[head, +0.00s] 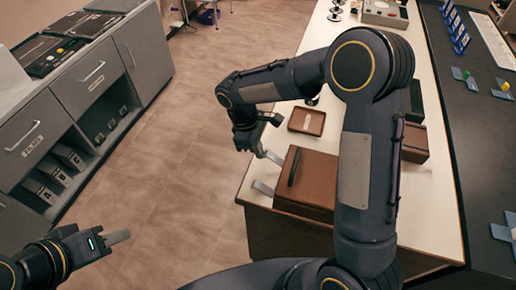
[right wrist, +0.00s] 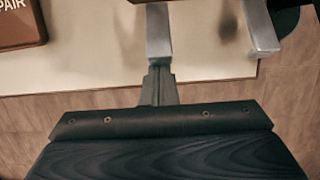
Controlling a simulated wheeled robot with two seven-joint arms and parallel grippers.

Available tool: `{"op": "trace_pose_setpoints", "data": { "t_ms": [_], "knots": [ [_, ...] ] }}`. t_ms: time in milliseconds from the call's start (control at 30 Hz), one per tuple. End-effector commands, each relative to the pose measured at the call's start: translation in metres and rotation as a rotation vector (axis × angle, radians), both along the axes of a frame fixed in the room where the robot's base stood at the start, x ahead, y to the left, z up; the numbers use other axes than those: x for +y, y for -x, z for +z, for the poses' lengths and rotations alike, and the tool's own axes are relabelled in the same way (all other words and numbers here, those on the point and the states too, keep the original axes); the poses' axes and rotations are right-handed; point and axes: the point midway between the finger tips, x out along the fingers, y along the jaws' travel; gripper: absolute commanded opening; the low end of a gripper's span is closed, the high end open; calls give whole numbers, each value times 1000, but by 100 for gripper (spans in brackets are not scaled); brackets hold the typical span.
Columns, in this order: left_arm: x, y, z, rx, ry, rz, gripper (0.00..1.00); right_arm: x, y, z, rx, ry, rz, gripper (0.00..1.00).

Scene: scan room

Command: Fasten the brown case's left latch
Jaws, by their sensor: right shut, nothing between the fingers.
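The brown case (head: 312,183) lies closed on the white-topped table, with a black handle strip (head: 294,167) on its lid. Two flat metal latches stick out from its side toward the aisle. The farther one, on the left in the right wrist view, is the left latch (right wrist: 158,35); it also shows in the head view (head: 273,157). The other latch (right wrist: 260,28) also stands out, near the table corner (head: 263,188). My right gripper (right wrist: 160,80) is shut and empty, its tips at the left latch's outer end; contact is unclear. My left gripper (head: 118,237) is over the floor, away from the case.
A shallow brown tray (head: 306,121) lies just beyond the case. A dark brown box (head: 414,143) stands to the right, partly behind my right arm. A grey cabinet (head: 95,80) lines the left side. The floor between it and the table is clear.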

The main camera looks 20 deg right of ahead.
Motion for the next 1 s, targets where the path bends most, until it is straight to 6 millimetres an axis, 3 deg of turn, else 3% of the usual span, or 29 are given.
{"op": "trace_pose_setpoints", "data": {
  "t_ms": [567, 1000],
  "knots": [
    [0, 0, -9, 0, 0, 0, 36, -6, 3, 9, -77, -112, -4, 0],
    [0, 0, -35, 0, 0, 0, 36, -24, 14, 29, -287, -416, -8, 0]
  ]
}}
